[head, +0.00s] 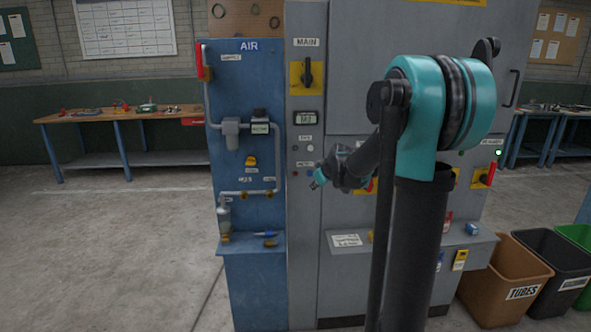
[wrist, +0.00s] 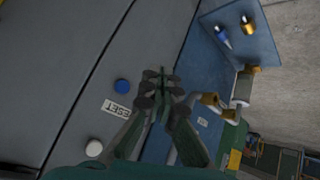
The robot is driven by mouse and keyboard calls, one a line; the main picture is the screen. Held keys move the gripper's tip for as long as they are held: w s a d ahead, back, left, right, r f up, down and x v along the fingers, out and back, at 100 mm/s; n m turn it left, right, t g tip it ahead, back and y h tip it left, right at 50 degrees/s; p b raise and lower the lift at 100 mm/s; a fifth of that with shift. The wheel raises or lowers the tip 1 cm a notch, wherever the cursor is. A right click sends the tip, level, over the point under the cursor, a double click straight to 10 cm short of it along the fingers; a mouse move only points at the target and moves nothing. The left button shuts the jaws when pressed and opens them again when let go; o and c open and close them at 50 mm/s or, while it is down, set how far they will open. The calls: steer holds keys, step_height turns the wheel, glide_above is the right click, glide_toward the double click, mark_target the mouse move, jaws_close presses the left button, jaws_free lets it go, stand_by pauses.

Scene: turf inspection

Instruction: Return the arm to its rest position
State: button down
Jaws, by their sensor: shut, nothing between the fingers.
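My arm rises in front of the grey cabinet in the head view and bends down toward the panel. Behind the fingers are a blue button (wrist: 122,86), a RESET label (wrist: 116,109) and a white button (wrist: 94,148). My arm hides part of the grey cabinet.
A blue shelf (head: 249,246) with small tools juts from the AIR panel. A grey shelf (head: 345,250) juts from the cabinet. Brown (head: 505,288) and black (head: 552,270) bins stand at right. A workbench (head: 120,116) is at back left. The floor at left is clear.

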steer(key=s+d+f+m+g+h, duration=0.1)
steer(key=s+f, duration=0.4)
steer(key=s, duration=0.7)
steer(key=s+d+f+m+g+h, duration=0.1)
steer(key=s+f, duration=0.4)
steer(key=s, duration=0.8)
steer(key=s+d+f+m+g, duration=0.1)
steer(key=s+f+m, duration=0.4)
steer(key=s, duration=0.7)
steer(key=shift+s+d+f+g+h, duration=0.3)
steer(key=shift+d+g+h, duration=0.1)
steer(key=shift+g, duration=0.4)
